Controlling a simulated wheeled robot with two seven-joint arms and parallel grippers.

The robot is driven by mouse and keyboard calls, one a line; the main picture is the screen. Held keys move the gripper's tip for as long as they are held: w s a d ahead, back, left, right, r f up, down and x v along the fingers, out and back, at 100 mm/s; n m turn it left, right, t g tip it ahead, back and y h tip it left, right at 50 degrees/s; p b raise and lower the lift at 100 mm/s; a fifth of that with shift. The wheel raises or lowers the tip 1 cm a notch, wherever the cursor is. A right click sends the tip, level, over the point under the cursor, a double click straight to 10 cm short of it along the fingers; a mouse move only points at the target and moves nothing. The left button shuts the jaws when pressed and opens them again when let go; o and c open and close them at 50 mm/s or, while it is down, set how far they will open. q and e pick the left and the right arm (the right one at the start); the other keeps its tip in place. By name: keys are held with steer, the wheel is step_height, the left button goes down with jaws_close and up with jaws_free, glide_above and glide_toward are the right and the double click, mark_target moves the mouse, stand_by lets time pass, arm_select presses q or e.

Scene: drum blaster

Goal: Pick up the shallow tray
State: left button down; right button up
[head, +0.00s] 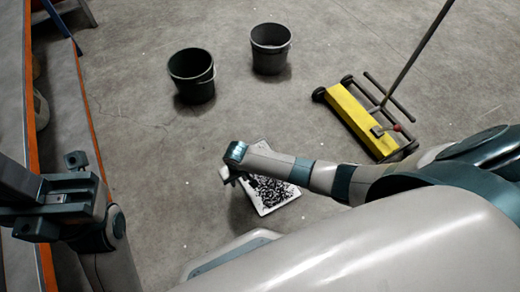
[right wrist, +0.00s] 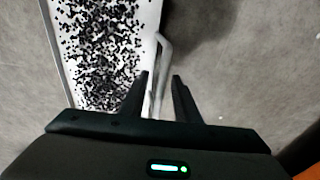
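The shallow tray (head: 264,210) is white, holds many small black pieces and lies on the concrete floor below my right arm. It also fills the upper left of the right wrist view (right wrist: 148,45), with a thin pale handle (right wrist: 161,75) on its right side. My right gripper (right wrist: 160,92) is open, its two dark fingers apart with the handle showing between them. I cannot tell whether either finger touches it. In the head view my right forearm covers part of the tray. My left gripper (head: 50,195) is at the left, away from the tray; its finger opening is unclear.
Two dark buckets (head: 192,76) (head: 270,48) stand on the floor beyond the tray. A yellow wheeled sweeper (head: 362,120) with a long handle is at the right. An orange-edged shelf (head: 88,110) runs along the left. Floor between the buckets and tray is clear.

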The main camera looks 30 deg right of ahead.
jaws_close()
stand_by(1.4)
